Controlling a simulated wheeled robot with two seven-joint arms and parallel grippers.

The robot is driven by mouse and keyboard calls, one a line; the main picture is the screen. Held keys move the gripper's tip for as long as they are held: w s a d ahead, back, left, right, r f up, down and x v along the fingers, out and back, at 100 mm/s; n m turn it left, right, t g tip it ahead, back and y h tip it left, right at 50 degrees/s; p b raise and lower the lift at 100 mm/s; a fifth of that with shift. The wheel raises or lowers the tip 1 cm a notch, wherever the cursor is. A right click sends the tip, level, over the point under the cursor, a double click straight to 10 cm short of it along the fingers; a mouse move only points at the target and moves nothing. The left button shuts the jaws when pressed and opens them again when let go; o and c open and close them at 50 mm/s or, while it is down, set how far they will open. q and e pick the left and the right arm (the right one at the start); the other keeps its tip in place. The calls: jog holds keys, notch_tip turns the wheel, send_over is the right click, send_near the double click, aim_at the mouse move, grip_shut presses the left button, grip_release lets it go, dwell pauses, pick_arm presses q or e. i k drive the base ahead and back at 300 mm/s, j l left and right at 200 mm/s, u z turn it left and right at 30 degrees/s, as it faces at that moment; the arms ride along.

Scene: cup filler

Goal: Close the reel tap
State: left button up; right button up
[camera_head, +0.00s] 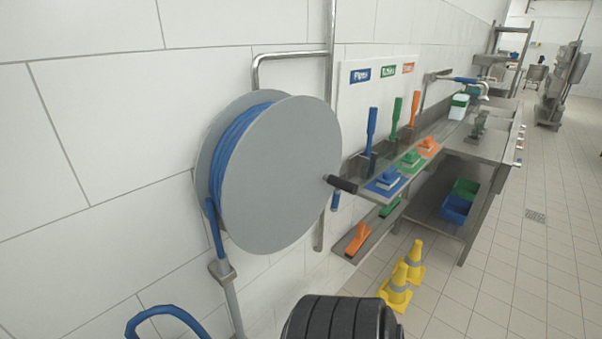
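The hose reel (285,175) is a large grey disc drum on the white tiled wall, left of the middle, with blue hose (235,150) wound on it. A black crank handle (342,184) sticks out from its right side. A small blue piece (335,202) shows behind the drum's right edge, near the steel pipe; I cannot tell whether it is the tap's lever. A metal fitting (222,270) sits on the pipe below the drum at the left. No tap setting can be read. Neither of my grippers shows.
A steel pipe (331,50) runs down the wall behind the reel. Shelves with blue, green and orange brushes (385,180) stand to the right, above yellow cones (397,290). A blue hose loop (165,312) shows at the lower left. The tiled floor (500,285) at right is clear.

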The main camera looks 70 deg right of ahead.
aim_at(337, 192)
jog(key=k+l+z, duration=0.1)
jog(key=z, duration=0.35)
jog(key=k+l+z, duration=0.1)
jog(key=l+z, duration=0.15)
jog(key=z, duration=0.15)
jog(key=l+z, duration=0.2)
jog(key=z, duration=1.3)
jog(key=k+l, duration=0.05)
